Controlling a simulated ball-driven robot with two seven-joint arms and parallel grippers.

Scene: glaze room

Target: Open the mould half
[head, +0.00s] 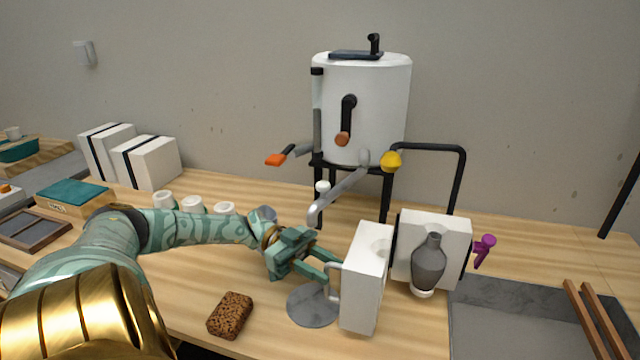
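The mould stands open on the bench. Its left half (363,285) is a white block turned away from the other half, with part of a hollow showing on its top right side. A pale bar handle (332,283) is on its left face. The other half (455,245) is upright, with a dark grey vase (428,264) in front of its inner face. My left gripper (328,268) is at the handle, its fingers apart; whether they touch the handle is unclear. My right gripper is not in view.
A white tank (362,105) on a black stand is behind the mould, its spout hanging above my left gripper. A grey disc (312,305) and a brown sponge (230,315) lie in front. A grey slab (510,325) with wooden sticks is at right.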

